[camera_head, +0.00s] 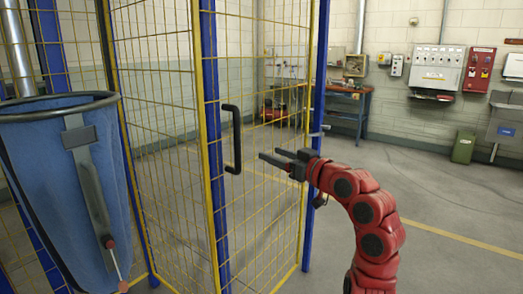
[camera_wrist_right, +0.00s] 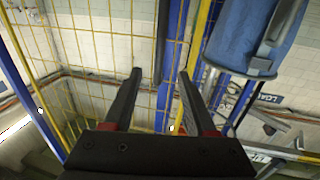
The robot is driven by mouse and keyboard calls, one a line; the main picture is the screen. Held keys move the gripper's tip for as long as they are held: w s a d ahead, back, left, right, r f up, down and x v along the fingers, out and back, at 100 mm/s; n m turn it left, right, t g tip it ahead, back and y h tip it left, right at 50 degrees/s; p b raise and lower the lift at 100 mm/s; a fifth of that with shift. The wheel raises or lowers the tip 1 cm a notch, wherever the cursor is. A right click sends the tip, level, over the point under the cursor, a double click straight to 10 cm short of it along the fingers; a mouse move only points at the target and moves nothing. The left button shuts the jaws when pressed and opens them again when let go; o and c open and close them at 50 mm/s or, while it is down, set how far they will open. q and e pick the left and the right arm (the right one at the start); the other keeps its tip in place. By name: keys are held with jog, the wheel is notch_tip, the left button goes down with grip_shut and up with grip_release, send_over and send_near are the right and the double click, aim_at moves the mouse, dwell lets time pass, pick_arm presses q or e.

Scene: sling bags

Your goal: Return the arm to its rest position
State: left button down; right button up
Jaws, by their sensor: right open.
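My right arm (camera_head: 372,215), red with dark joint caps, rises from the bottom right and reaches left in the head view. Its dark gripper (camera_head: 269,154) is open, with nothing between its fingers. The fingers point left toward the black door handle (camera_head: 235,140) on the yellow mesh cage, with a gap between them and the handle. In the wrist view the open gripper (camera_wrist_right: 160,72) shows two parted black fingers, with mesh and a blue post behind them. My left gripper is not in view.
A blue sling bag (camera_head: 62,170) on a round dark rim hangs at the left. The yellow mesh panel (camera_head: 165,120) and blue posts (camera_head: 212,150) stand left of the gripper. A workbench (camera_head: 345,98), wall boxes (camera_head: 437,68) and a green bin (camera_head: 463,147) are farther back. Open floor lies at right.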

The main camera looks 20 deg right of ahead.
jog(key=shift+s+d, duration=0.15)
jog(key=shift+s, duration=0.45)
